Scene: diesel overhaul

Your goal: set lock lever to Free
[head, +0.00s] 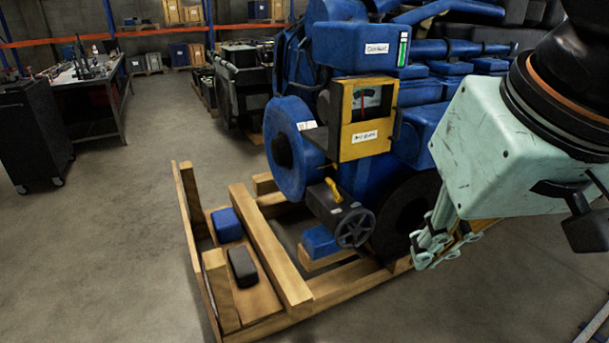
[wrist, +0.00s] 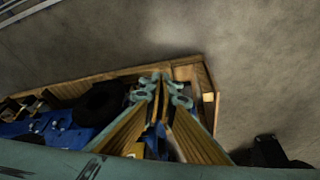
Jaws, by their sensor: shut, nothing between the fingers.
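A small yellow lever (head: 334,190) sits on top of a dark box (head: 328,205) at the front of the blue engine, in the head view. It looks like the lock lever; its marks are too small to read. A dark spoked handwheel (head: 355,228) is on the box's right side. My gripper (head: 422,254) hangs right of the handwheel, apart from it, fingers pointing down. In the wrist view my gripper (wrist: 163,80) has its fingertips close together with nothing held. The lever cannot be made out in the wrist view.
The blue engine (head: 430,135) stands on a wooden pallet frame (head: 268,245). A yellow-framed gauge (head: 367,105) stands above the lever. A blue block (head: 227,225) and a black block (head: 242,267) lie on the pallet's left.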

